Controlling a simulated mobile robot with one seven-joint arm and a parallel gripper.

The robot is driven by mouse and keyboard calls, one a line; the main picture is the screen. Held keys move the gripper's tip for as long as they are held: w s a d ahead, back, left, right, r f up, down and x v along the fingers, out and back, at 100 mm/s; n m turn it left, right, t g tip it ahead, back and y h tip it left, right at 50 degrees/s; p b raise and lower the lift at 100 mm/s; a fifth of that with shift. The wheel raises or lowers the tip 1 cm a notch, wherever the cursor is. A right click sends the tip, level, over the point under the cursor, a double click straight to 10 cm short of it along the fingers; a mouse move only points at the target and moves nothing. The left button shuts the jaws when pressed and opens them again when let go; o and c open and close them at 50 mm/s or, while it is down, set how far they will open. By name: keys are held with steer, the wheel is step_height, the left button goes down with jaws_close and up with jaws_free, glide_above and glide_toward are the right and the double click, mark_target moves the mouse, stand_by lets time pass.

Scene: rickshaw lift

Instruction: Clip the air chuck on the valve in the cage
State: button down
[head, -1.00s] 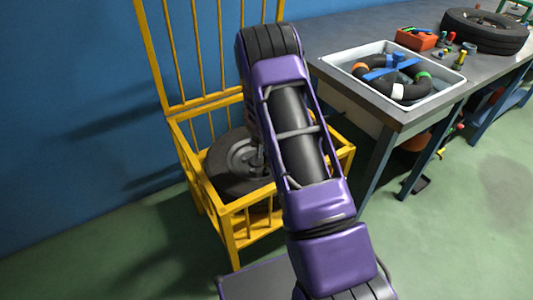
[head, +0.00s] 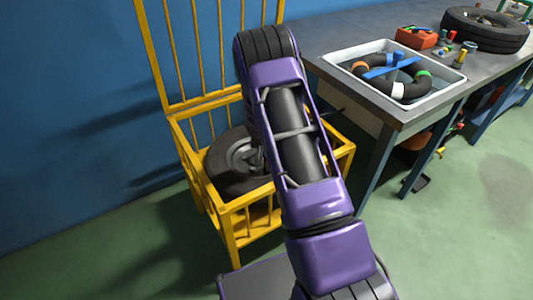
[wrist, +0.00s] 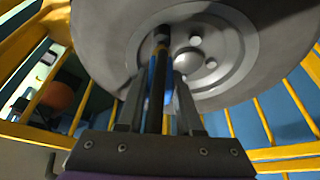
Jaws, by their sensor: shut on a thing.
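The wheel (head: 228,166) lies inside the yellow cage (head: 232,207), with a dark tyre and a grey hub. In the wrist view the wheel (wrist: 100,40) fills the upper part, its grey rim facing me. My gripper (wrist: 158,85) is shut on a slim dark piece with blue on it, taken to be the air chuck (wrist: 157,65). The chuck's far end lies in front of the rim. I cannot make out the valve, nor whether the chuck touches it. My arm hides the gripper in the head view.
Yellow cage bars (wrist: 295,105) stand close on both sides of my gripper. Right of the cage is a workbench (head: 330,40) with a white water tray (head: 450,88), an inner tube (head: 405,90), a red box (head: 417,38) and a tyre (head: 487,32).

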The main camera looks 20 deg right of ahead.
steer(key=shift+f, duration=0.6)
stand_by(0.3)
steer(key=shift+c, duration=1.2)
jaws_free()
steer(key=shift+r, duration=0.15)
steer(key=shift+r+p, duration=1.6)
steer(key=shift+r, duration=1.75)
steer(key=shift+r, duration=0.1)
